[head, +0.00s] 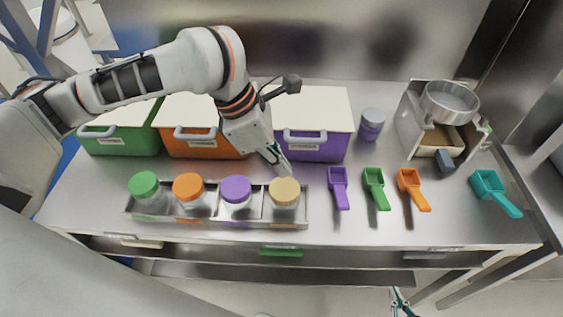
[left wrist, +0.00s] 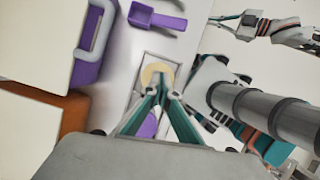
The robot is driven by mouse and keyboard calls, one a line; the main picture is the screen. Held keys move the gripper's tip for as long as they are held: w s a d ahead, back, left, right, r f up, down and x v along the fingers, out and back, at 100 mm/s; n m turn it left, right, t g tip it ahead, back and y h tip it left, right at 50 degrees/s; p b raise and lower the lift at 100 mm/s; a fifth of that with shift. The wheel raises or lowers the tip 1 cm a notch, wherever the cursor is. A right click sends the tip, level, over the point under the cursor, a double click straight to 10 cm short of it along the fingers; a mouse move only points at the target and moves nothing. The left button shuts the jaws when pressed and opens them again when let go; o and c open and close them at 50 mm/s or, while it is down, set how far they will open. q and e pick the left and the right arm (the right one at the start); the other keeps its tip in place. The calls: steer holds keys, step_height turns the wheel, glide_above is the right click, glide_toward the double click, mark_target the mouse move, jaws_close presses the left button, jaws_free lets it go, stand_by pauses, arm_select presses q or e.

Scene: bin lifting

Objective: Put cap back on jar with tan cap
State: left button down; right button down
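The jar with the tan cap (head: 284,192) stands in the rightmost compartment of a grey metal tray (head: 255,223). The tan cap sits on top of the jar; whether it is fully seated I cannot tell. My left gripper (head: 284,168) is just behind and above the cap, pointing down. In the left wrist view its fingers (left wrist: 161,80) come together over one edge of the tan cap (left wrist: 155,72), look shut, and show nothing between them. My right gripper (head: 400,300) is low at the bottom edge, away from the table; its finger gap is unclear.
Jars with green (head: 144,184), orange (head: 188,187) and purple (head: 236,189) caps share the tray. Green, orange and purple bins (head: 312,148) stand behind. Several scoops (head: 338,188) lie to the right, near a purple-banded container (head: 371,125) and a metal device (head: 449,103).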

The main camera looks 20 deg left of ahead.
mark_target(287, 188)
arm_select(q)
steer(key=shift+f, duration=0.6)
steer(key=shift+f+b, duration=0.6)
steer(key=shift+f, duration=0.1)
steer(key=shift+f+b, duration=0.65)
steer(key=shift+f, duration=0.6)
steer(key=shift+r, duration=0.1)
steer(key=shift+r+p, duration=1.25)
steer(key=shift+p, duration=0.45)
steer(key=shift+r+p, duration=0.7)
steer(key=shift+r, duration=1.5)
